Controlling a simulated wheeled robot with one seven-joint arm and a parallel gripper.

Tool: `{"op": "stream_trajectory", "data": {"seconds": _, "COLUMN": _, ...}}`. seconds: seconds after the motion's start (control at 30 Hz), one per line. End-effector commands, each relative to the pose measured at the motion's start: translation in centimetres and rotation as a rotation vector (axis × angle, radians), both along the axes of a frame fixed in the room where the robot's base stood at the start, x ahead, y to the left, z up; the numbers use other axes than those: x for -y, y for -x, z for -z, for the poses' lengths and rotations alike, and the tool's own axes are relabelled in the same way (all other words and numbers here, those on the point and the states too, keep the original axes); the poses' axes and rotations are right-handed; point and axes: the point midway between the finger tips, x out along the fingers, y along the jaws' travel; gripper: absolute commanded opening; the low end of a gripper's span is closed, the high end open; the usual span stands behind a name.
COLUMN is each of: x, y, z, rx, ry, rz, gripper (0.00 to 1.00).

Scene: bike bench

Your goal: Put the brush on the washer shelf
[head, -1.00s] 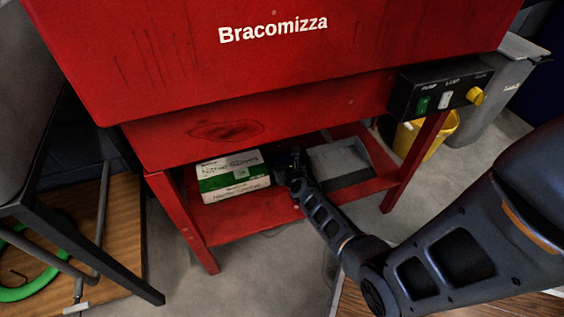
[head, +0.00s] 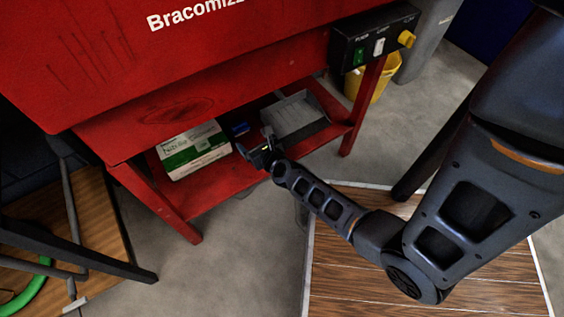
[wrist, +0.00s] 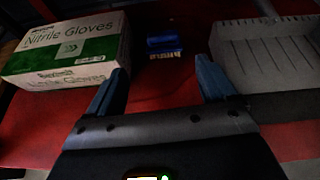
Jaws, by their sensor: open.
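A small blue brush (wrist: 163,45) lies on the red washer shelf (head: 215,194), between a glove box and a grey tray. It also shows in the head view as a blue patch (head: 239,129) just beyond my gripper. My gripper (head: 258,147) is at the front of the shelf, under the red washer body. In the wrist view, my gripper (wrist: 162,82) has its two blue-grey fingers apart with nothing between them. The brush is ahead of the fingertips, apart from them.
The white and green nitrile glove box (head: 193,150) stands left of the brush. The grey tray (head: 293,116) lies to its right. The red washer body (head: 180,70) overhangs the shelf. A yellow bucket (head: 373,83) stands on the floor at right.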

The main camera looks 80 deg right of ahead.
Motion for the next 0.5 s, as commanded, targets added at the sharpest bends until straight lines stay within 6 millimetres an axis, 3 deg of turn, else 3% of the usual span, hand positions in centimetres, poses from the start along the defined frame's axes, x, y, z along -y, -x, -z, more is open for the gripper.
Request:
{"op": "stream_trajectory", "data": {"seconds": 0.13, "x": -5.0, "y": 1.3, "z": -1.3, "rx": -0.195, "ry": 0.196, "rz": -0.194, "gripper": 0.84}}
{"op": "stream_trajectory", "data": {"seconds": 0.23, "x": -9.6, "y": 2.8, "z": -3.4, "rx": -0.394, "ry": 0.437, "rz": -0.398, "gripper": 0.84}}
{"op": "stream_trajectory", "data": {"seconds": 0.5, "x": -20.3, "y": 8.0, "z": -12.1, "rx": -0.861, "ry": 1.245, "rz": -0.900, "gripper": 0.84}}
